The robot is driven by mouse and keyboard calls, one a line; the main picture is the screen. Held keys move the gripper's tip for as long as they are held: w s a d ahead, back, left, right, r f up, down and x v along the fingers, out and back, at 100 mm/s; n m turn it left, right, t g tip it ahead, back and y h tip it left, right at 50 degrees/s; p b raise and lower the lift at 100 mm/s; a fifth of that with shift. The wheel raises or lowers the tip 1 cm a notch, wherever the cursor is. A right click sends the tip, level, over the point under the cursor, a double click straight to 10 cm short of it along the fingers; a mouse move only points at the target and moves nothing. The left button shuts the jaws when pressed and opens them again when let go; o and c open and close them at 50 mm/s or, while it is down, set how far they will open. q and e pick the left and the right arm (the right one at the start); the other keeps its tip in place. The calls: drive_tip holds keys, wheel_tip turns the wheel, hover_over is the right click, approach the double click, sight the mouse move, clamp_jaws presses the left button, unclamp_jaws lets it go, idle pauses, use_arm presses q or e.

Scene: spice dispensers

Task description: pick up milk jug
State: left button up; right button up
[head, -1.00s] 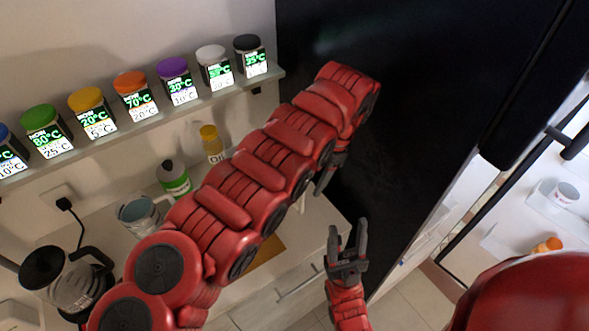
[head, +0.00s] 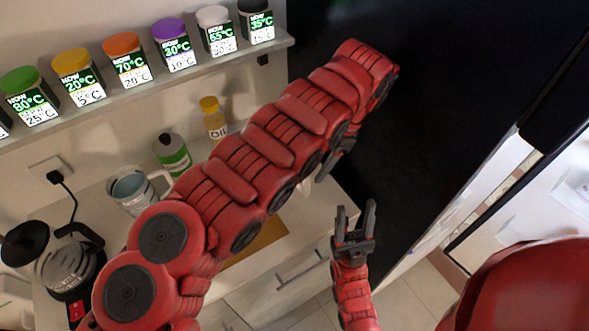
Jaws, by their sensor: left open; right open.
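A pale grey-blue jug with a handle (head: 133,190) stands on the counter at the left, partly behind my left arm. I cannot tell whether it is the milk jug; no other thing is clearly one. My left gripper (head: 332,165) is open, beyond the far end of my red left arm, which hides part of it. It is well to the right of the jug. A small whitish thing shows beside it, mostly hidden. My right gripper (head: 355,210) is open and empty, fingers pointing up, in front of the dark fridge side.
A green-labelled bottle (head: 173,155) and a yellow-capped oil bottle (head: 214,118) stand at the back of the counter (head: 72,211). A coffee maker (head: 62,262) is at the left. Spice dispensers line the shelf (head: 150,85). The black fridge (head: 420,110) bounds the right.

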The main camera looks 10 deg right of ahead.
sight(307, 183)
use_arm(q)
drive_tip(key=p+x, duration=0.3)
drive_tip(key=x, duration=0.3)
drive_tip(key=shift+s+f+p, duration=0.1)
drive_tip(key=shift+s+p, duration=0.1)
drive_tip(key=shift+p, duration=0.15)
drive_tip(key=shift+f, duration=0.15)
drive_tip(key=shift+w, duration=0.1)
clamp_jaws()
idle(0.8)
